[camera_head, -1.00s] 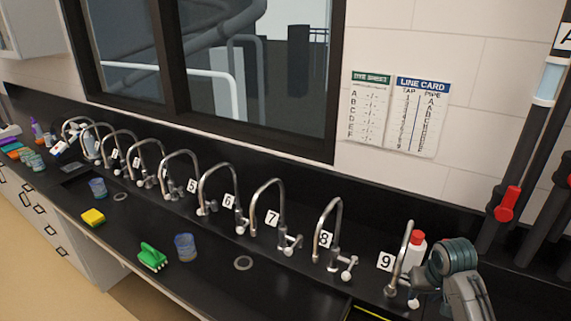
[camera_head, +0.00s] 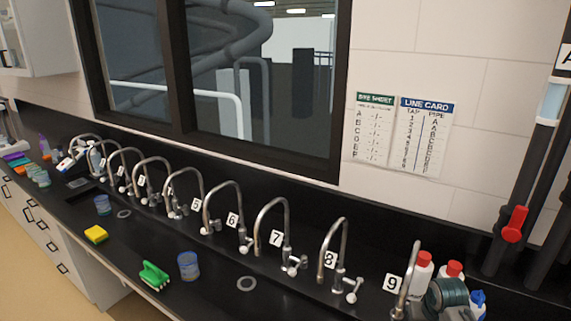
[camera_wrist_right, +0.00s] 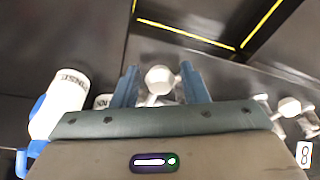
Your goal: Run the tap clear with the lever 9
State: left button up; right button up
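Tap 9 is a curved metal spout (camera_head: 408,278) beside the label "9" (camera_head: 392,283), at the lower right of the head view. Its lever is hidden there by the frame edge and my right arm. In the right wrist view a pale round lever knob (camera_wrist_right: 159,78) sits between the blue fingers of my right gripper (camera_wrist_right: 160,88). The fingers are apart, with a gap showing on each side of the knob. The back of my right gripper shows in the head view (camera_head: 447,296) just right of tap 9. My left gripper is not in view.
Red-capped white bottles (camera_head: 421,272) and a blue-topped bottle (camera_head: 478,303) stand close around my right gripper. Tap 8 (camera_head: 343,262) is to the left, and other taps continue along the counter. A blue cup (camera_head: 188,266), green brush (camera_head: 153,275) and yellow sponge (camera_head: 96,234) lie left.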

jog(key=shift+f, duration=0.1)
jog(key=shift+s+d+p, duration=0.25)
jog(key=shift+d+p, duration=0.05)
jog(key=shift+d, duration=1.35)
jog(key=shift+s+d+p, duration=0.2)
jog(key=shift+d+p, duration=0.05)
jog(key=shift+d, duration=1.35)
dwell(1.1)
jog(key=a, duration=0.4)
jog(key=w+a, duration=0.1)
jog(key=a, duration=0.2)
jog(key=shift+d, duration=0.45)
jog(key=v, duration=0.7)
